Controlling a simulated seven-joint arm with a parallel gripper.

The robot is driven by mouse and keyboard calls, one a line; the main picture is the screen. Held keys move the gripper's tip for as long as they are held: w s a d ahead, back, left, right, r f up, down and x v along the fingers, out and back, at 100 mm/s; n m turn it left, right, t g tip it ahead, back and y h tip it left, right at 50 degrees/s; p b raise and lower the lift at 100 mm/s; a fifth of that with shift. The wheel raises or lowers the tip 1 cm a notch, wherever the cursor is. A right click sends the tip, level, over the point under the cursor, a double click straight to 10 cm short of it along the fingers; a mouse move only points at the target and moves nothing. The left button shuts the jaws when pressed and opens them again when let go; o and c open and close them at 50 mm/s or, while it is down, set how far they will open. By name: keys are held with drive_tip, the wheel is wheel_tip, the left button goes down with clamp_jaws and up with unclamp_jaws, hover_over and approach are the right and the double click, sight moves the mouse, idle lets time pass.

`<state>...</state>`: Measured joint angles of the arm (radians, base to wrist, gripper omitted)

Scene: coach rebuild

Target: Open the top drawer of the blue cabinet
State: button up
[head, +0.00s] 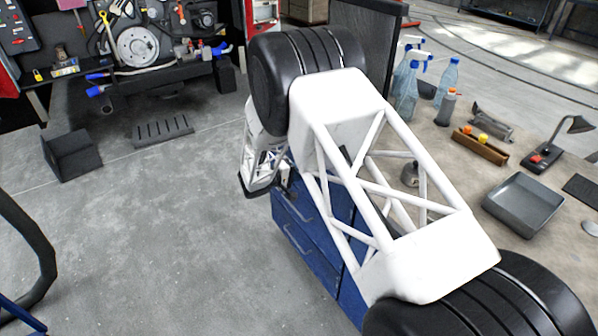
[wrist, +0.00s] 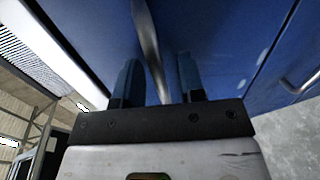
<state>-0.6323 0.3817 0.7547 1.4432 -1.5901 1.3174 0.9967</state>
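The blue cabinet (head: 310,255) stands under the right-hand worktop, partly hidden behind my white arm. Two drawer handles show on its front in the head view, an upper one (head: 293,207) and a lower one (head: 297,240). In the wrist view, my gripper (wrist: 157,70) is open, with its two dark blue fingers pointing at a blue drawer front (wrist: 225,45). Another handle (wrist: 303,84) shows at the right, past a seam. No open drawer gap shows. The fingertips are hidden in the head view.
The concrete floor (head: 180,240) left of the cabinet is clear. A dark box (head: 72,155) sits farther left.

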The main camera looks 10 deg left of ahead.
drive_tip(key=shift+w+d, duration=0.1)
clamp_jaws()
idle(0.4)
drive_tip(key=f+v, duration=0.3)
drive_tip(key=v, duration=1.3)
drive_tip(key=s+a+f+v, duration=0.1)
drive_tip(key=f+v, duration=0.3)
drive_tip(key=v, duration=1.3)
unclamp_jaws()
